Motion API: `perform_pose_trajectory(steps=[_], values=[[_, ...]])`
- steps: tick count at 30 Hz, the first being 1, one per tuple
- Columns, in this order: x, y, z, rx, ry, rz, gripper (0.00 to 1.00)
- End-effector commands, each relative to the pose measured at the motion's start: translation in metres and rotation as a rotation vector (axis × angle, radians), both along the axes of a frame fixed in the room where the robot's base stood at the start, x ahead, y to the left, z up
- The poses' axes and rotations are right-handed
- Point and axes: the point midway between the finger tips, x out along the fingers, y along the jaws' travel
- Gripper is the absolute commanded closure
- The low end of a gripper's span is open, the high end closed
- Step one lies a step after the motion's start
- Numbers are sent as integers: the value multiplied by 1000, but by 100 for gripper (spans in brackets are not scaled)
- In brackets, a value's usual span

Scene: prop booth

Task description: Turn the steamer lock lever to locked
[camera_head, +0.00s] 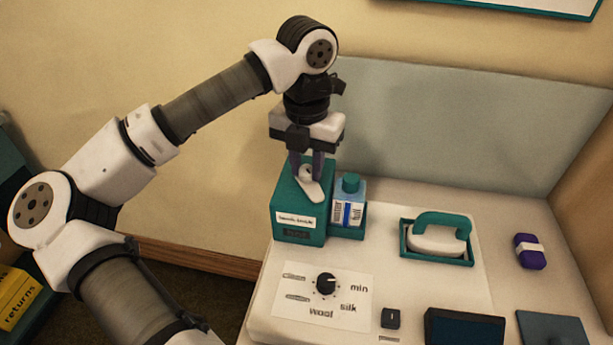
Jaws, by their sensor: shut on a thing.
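The steamer is a teal box (287,209) with a white label on its front, standing at the back left of the white table. A pale lock lever (312,190) sits on its top and points toward the front right. My gripper (307,171) reaches down from above with its fingers shut on the lever's upper part. The fingers hide part of the lever and its pivot. I cannot read any lock marks from here.
A bottle with a teal cap (349,200) stands in a holder right of the steamer. A teal-handled iron (437,238) rests in a tray. A dial (326,284), dark screen (463,327) and purple block (530,251) are also on the table. A grey panel (440,140) stands behind.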

Motion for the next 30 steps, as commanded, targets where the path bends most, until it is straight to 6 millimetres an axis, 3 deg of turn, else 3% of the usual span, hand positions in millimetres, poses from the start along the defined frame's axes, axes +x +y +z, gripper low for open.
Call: perform_pose_trajectory(steps=[18, 30], values=[[0, 1, -3, 2, -3, 585, 97], [0, 0, -1, 0, -2, 883, 97]])
